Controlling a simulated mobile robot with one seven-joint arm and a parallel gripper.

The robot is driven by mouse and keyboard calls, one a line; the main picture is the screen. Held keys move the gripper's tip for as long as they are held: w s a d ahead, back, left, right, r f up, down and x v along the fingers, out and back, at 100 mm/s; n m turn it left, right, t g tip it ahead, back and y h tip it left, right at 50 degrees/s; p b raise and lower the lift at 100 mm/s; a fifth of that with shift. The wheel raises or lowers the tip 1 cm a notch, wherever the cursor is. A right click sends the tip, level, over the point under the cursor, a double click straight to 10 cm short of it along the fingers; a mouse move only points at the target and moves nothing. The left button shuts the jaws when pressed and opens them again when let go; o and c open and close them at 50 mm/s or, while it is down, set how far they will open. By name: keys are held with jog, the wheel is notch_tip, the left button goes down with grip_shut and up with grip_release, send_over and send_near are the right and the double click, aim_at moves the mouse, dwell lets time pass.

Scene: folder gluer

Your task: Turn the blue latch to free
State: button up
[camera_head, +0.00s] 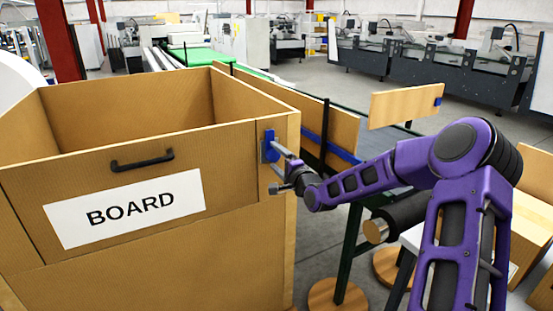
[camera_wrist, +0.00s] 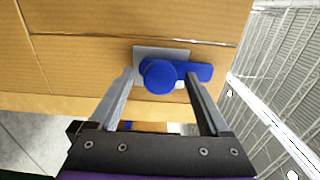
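The blue latch (camera_head: 269,146) is on the front of the wooden bin marked BOARD (camera_head: 150,259), near its right corner. In the wrist view the latch (camera_wrist: 158,76) shows a round knob with a bar running to the right, over a pale grey plate (camera_wrist: 163,53). My gripper (camera_head: 281,168) is at the latch, reaching in from the right. In the wrist view its two fingers (camera_wrist: 159,80) are open, one on each side of the knob, the right fingertip near the bar. I cannot tell whether either finger touches it.
A black handle (camera_head: 142,161) is on the bin's front panel, above the white BOARD label (camera_head: 126,209). To the right are a conveyor frame with a blue rail (camera_head: 343,155) and a wooden board (camera_head: 404,105). Machines stand at the back.

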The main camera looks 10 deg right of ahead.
jog(key=v, duration=1.7)
jog(key=shift+s, duration=0.15)
